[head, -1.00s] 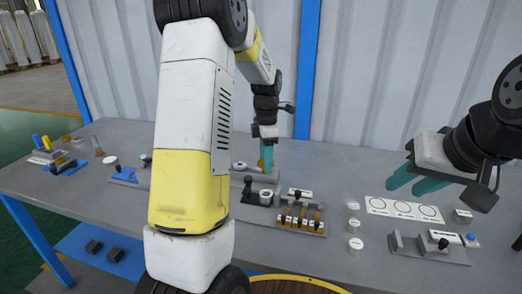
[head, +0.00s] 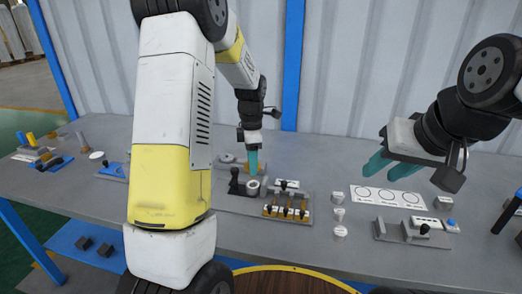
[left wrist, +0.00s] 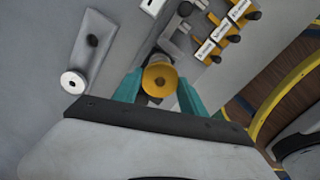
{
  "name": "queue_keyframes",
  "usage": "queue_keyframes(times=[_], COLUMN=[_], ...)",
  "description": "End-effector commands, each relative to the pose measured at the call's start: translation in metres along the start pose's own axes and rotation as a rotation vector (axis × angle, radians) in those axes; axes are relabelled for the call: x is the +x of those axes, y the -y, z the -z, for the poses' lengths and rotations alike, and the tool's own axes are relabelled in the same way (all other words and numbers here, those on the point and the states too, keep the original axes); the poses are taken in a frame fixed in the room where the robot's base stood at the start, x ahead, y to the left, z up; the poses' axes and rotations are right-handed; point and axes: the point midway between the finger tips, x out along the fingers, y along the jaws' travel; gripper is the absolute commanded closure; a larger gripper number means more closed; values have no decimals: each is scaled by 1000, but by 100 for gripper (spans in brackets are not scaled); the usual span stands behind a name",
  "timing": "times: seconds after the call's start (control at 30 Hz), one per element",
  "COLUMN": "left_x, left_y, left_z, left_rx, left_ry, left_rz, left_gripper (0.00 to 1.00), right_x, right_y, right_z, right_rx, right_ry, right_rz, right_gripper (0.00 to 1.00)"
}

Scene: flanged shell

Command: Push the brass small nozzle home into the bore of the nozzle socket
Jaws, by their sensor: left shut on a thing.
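My left gripper (head: 253,172) is shut on the brass small nozzle, pointing down over the workbench. In the left wrist view, the nozzle (left wrist: 160,77) shows its round, flared end with a dark centre between the two teal fingers. In the head view the fingers mostly hide it. A pale ring-shaped part with a dark bore (head: 253,187) stands just in front of the left fingers and looks like the nozzle socket. Whether the nozzle touches a bore is hidden. My right gripper (head: 384,168) is open and empty above the right side of the bench.
A black-handled clamp (head: 235,183) stands beside the ring. A rack with yellow labelled pieces (head: 287,208) lies in front to the right. A white card with circles (head: 386,196), several small white discs (head: 339,214) and a grey fixture (head: 405,231) are further right.

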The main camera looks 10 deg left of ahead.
Motion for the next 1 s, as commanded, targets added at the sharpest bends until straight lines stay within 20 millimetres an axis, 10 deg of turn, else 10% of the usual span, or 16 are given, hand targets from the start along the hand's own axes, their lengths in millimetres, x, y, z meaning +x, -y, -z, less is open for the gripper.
queue_keyframes(times=[1.0], left_x=[25], left_y=[0], left_z=[0], left_rx=[0], left_ry=[0], left_rz=[-2], left_gripper=[100], right_x=[0], right_y=[0], right_z=[0], right_rx=[0], right_ry=[0], right_rz=[0], right_gripper=[64])
